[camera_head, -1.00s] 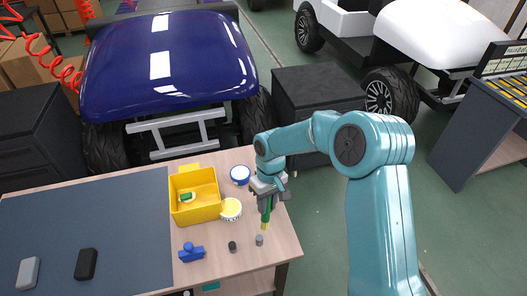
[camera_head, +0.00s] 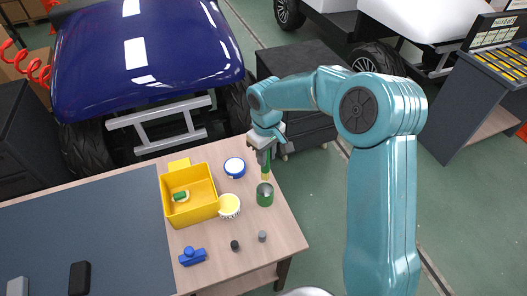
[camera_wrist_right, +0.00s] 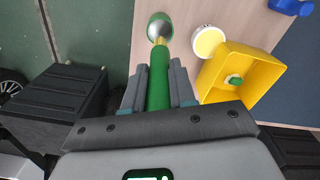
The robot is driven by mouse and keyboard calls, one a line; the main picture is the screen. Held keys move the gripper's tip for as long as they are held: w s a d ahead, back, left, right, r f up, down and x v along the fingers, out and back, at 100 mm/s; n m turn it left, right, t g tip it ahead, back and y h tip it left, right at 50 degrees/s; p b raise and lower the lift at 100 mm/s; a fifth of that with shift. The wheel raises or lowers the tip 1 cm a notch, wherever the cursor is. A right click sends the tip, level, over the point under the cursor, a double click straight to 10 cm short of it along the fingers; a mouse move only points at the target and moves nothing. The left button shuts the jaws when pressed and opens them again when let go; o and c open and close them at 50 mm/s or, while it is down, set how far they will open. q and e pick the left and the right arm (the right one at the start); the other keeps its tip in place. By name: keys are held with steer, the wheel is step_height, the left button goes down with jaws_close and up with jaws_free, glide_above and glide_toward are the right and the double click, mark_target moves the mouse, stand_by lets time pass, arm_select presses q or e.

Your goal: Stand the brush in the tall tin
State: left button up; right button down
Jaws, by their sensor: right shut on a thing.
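My right gripper (camera_head: 265,155) is shut on the green brush (camera_wrist_right: 159,85), which also shows in the head view (camera_head: 265,165). The brush hangs roughly upright with its yellow end down. The tall tin (camera_head: 265,196) is green with a silvery inside and stands near the right edge of the table. In the wrist view the tin (camera_wrist_right: 160,18) lies beyond the brush's yellow end, which overlaps its mouth. In the head view that end appears at or just above the rim. I cannot tell whether it is inside. My left gripper is not in view.
A yellow bin (camera_head: 197,216) holding a small green item stands left of the tin. A yellow-topped round tub (camera_head: 229,206) and a blue-rimmed one (camera_head: 235,167) stand between them. A blue part (camera_head: 192,256) and two small dark pegs lie nearer. The dark mat (camera_head: 90,235) is mostly clear.

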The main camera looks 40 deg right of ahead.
mark_target(265, 177)
step_height(265, 177, down, 3)
steer(key=shift+w+d+b, duration=0.1)
steer(key=shift+w+b, duration=0.05)
steer(key=shift+b, duration=0.65)
steer(key=shift+f+b, duration=0.8)
steer(key=shift+f, duration=0.15)
step_height(265, 177, down, 2)
steer(key=shift+f+b, duration=0.2)
steer(key=shift+b, duration=0.65)
steer(key=shift+f+b, duration=0.55)
steer(key=shift+f, duration=0.1)
steer(key=shift+f+b, duration=0.9)
steer(key=shift+f, duration=0.35)
steer(key=c, duration=0.8)
jaws_free()
steer(key=shift+c, duration=0.2)
